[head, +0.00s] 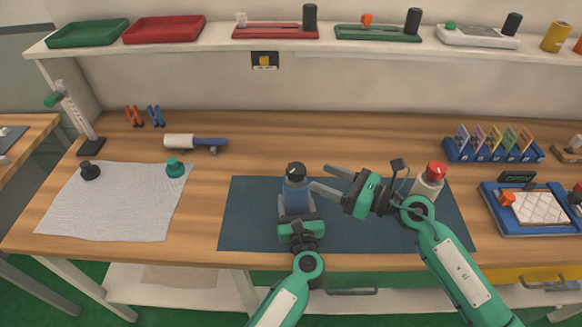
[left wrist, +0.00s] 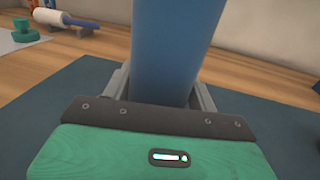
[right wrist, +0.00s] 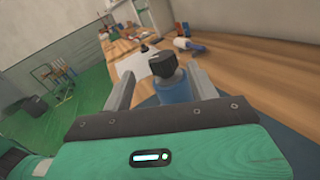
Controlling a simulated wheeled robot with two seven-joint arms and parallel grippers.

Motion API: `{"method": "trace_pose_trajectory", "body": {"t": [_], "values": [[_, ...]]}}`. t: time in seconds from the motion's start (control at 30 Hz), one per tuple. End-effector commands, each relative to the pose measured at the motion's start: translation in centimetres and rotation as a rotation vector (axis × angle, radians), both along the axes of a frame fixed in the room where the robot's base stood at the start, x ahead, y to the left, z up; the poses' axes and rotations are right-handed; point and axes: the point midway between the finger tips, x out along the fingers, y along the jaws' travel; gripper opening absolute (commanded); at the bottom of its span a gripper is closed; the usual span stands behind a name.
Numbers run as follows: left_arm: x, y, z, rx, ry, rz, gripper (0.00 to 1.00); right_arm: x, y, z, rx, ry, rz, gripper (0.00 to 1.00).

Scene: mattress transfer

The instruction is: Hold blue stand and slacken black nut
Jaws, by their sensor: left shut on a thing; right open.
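The blue stand (head: 295,193) is upright on the dark blue mat (head: 252,237), with the black nut (head: 296,169) on its top. My left gripper (head: 296,212) is shut on the blue stand from the front, low on its body. In the left wrist view the blue stand (left wrist: 166,50) sits between the two grey fingers. My right gripper (head: 322,180) is open, to the right of the nut, with its fingers pointing left at it. In the right wrist view the black nut (right wrist: 164,65) shows between the spread fingers, above the blue stand (right wrist: 175,90); contact cannot be told.
A white bottle with a red top (head: 430,180) stands behind my right wrist on the mat. A pale cloth (head: 115,205) with a black and a green knob lies at left. A blue tray (head: 530,222) is at right. A shelf (head: 190,45) runs along the back.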

Motion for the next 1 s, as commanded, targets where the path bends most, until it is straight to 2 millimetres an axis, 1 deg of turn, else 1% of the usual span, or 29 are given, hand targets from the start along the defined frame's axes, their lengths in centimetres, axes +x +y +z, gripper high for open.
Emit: {"method": "trace_pose_trajectory", "body": {"t": [0.03, 0.2, 0.27, 0.37, 0.47, 0.8, 1.0], "values": [[0.1, 0.0, 0.3, -0.001, -0.004, 0.0, 0.0, -0.6, -0.5, -0.5, -0.02, -0.034, -0.019, 0.59], [0.1, 0.0, 0.3, -0.001, -0.004, 0.0, 0.0, -1.4, -1.5, -1.2, -0.069, -0.13, -0.064, 0.59], [0.1, 0.0, 0.3, -0.001, -0.004, 0.0, 0.0, -1.5, -1.5, -1.3, -0.077, -0.145, -0.07, 0.59], [0.1, 0.0, 0.3, -0.001, -0.004, 0.0, 0.0, -1.2, -1.1, -1.3, -0.081, -0.156, -0.074, 0.59], [0.1, 0.0, 0.3, -0.001, -0.004, 0.0, 0.0, -0.5, 0.1, -1.3, -0.079, -0.157, -0.075, 0.59], [0.1, 0.0, 0.3, -0.001, -0.004, 0.0, 0.0, 2.9, 5.7, -1.3, -0.078, -0.153, -0.074, 0.59], [0.1, 0.0, 0.3, -0.001, -0.004, 0.0, 0.0, 4.1, 7.8, -1.3, -0.079, -0.153, -0.073, 0.59]]}}
